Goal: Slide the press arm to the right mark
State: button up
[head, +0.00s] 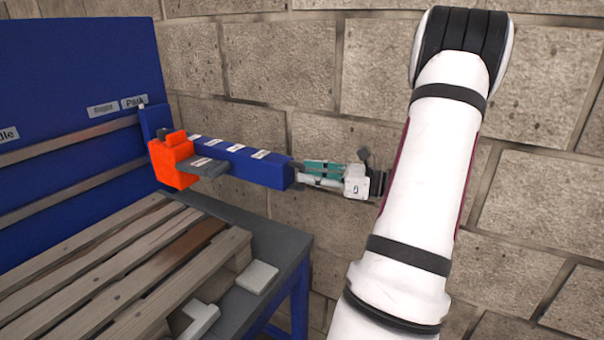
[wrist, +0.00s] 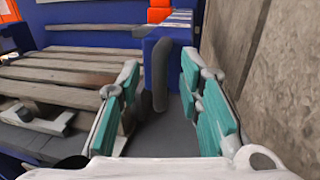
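The press arm is a long blue beam (head: 240,164) reaching out from a blue upright (head: 156,121) on the rails of the blue back panel (head: 80,70). The upright stands near the rightmost label (head: 134,101), which seems to read "Park". An orange block (head: 172,163) sits on the beam near the panel. My gripper (head: 303,172) is at the beam's free end. In the wrist view, its teal fingers (wrist: 160,98) are spread open, with a dark grey upright bar handle (wrist: 160,72) on the beam's end between them. Gaps show on both sides of the bar; any contact is unclear.
Two more labels, a middle one (head: 103,109) and a left one (head: 8,134) ending in "dle", mark the panel. A wooden pallet (head: 110,262) lies below on a grey table (head: 278,240) with pale blocks (head: 257,277). A stone wall (head: 530,100) stands close on the right.

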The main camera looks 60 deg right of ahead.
jog(key=shift+x, duration=1.25)
